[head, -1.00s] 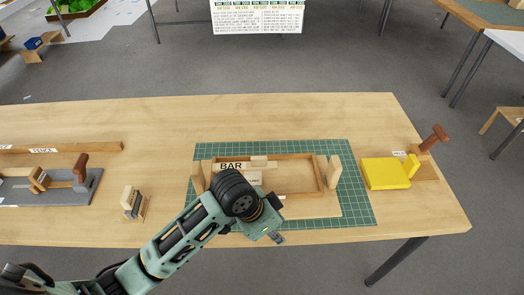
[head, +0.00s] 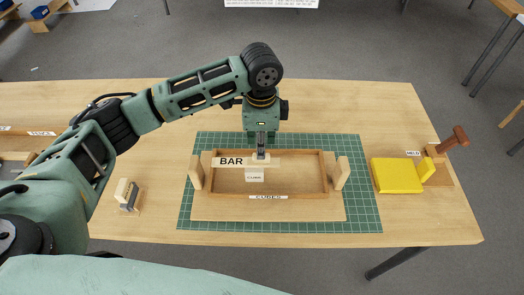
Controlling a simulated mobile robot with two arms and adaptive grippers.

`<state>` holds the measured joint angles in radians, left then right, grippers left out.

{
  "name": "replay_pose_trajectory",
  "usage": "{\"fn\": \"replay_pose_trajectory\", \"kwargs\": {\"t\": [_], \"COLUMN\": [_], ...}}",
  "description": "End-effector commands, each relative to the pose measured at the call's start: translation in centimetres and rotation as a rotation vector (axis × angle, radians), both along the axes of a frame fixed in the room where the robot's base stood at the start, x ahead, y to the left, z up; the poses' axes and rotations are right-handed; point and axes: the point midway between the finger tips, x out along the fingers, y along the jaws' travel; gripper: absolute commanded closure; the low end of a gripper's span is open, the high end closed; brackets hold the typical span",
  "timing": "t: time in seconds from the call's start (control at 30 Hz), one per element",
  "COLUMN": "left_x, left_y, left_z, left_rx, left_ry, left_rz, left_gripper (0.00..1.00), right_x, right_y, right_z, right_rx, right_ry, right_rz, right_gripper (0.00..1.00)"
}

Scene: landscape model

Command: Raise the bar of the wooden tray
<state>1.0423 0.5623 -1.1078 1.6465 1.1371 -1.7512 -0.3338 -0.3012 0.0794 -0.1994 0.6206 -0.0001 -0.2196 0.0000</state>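The wooden tray (head: 325,185) sits on the green mat in the middle of the table, with a pale upright at each end. A pale strip labelled BAR (head: 231,161) runs along its far side. My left gripper (head: 261,153) points straight down at the strip, just right of the BAR label. Its fingertips are at the strip's middle. They are seen edge-on, so I cannot tell whether they grip it. My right gripper is not in view.
The green cutting mat (head: 363,205) lies under the tray. A yellow block (head: 397,176) and a wooden stand with a brown handle (head: 452,138) are to the right. A small holder with pale and grey pieces (head: 128,195) is at the left.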

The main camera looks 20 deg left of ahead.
Motion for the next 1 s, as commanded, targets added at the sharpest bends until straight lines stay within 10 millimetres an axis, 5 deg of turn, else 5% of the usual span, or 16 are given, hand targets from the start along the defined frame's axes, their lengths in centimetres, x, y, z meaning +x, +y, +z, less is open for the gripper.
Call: {"fn": "replay_pose_trajectory", "kwargs": {"t": [0.3, 0.67, 1.0], "left_x": [0.0, 0.0, 0.0], "left_y": [0.0, 0.0, 0.0], "left_z": [-4.3, -5.0, -5.0], "left_rx": [-0.001, -0.001, -0.001], "left_ry": [0.000, -0.002, -0.002], "left_rz": [0.000, 0.000, 0.000], "left_gripper": [0.69, 0.69, 0.98], "right_x": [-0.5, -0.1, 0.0], "right_y": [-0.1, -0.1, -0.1], "right_z": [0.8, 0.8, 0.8], "right_rx": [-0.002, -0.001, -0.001], "right_ry": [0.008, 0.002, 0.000], "right_rz": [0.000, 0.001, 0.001], "right_gripper": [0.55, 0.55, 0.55]}}
